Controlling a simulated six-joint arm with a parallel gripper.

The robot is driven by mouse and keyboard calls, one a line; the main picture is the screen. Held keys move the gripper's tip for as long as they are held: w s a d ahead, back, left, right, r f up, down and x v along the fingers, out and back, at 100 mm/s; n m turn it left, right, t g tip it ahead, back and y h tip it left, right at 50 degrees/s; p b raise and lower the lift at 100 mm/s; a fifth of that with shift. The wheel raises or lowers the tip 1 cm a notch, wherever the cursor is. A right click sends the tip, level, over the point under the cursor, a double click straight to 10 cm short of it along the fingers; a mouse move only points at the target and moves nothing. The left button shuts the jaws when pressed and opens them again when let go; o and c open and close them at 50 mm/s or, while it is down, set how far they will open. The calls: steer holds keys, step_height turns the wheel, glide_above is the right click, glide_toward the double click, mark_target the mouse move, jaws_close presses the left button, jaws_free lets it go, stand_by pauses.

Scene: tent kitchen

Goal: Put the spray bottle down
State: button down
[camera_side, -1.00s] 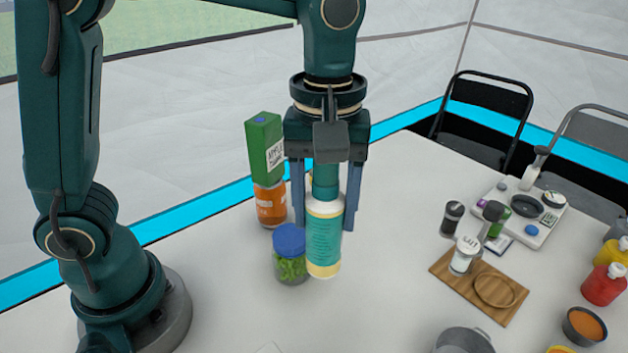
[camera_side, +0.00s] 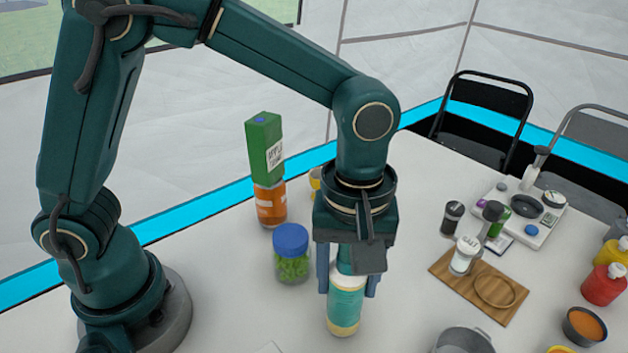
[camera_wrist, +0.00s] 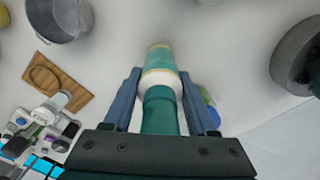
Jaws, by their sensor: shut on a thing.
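The spray bottle (camera_side: 345,305) is white with a teal label and a green top, and stands about upright between my fingers. My gripper (camera_side: 348,285) points down and is shut on its upper part. In the wrist view the bottle (camera_wrist: 160,78) runs away from my gripper (camera_wrist: 158,100), with a finger on each side of the green top. The bottle's base is low over the white table (camera_side: 240,320); I cannot tell whether it touches.
A blue-lidded jar (camera_side: 291,255) stands left of the bottle. Behind it a green carton (camera_side: 265,147) sits above an orange jar (camera_side: 271,203). To the right are a wooden board (camera_side: 500,290) with a shaker (camera_side: 463,255), and a metal pot (camera_side: 464,341). The front table left of the bottle is clear.

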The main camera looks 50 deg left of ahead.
steer(key=shift+f, duration=0.15)
steer(key=shift+c, duration=1)
jaws_free()
step_height(320, 180, up, 11)
steer(key=shift+r, duration=0.1)
steer(key=shift+a+r, duration=0.1)
steer(key=shift+r, duration=0.5)
steer(key=s+a+f+m+t, duration=0.2)
steer(key=s+a+m, duration=0.1)
steer(key=a, duration=0.4)
steer(key=s+a+f+m+t, duration=0.2)
steer(key=s+a+m+t, duration=0.1)
steer(key=a+m, duration=0.3)
steer(key=shift+s+a+f+t, duration=0.2)
steer(key=shift+s+a+t, duration=0.15)
steer(key=shift+s, duration=0.25)
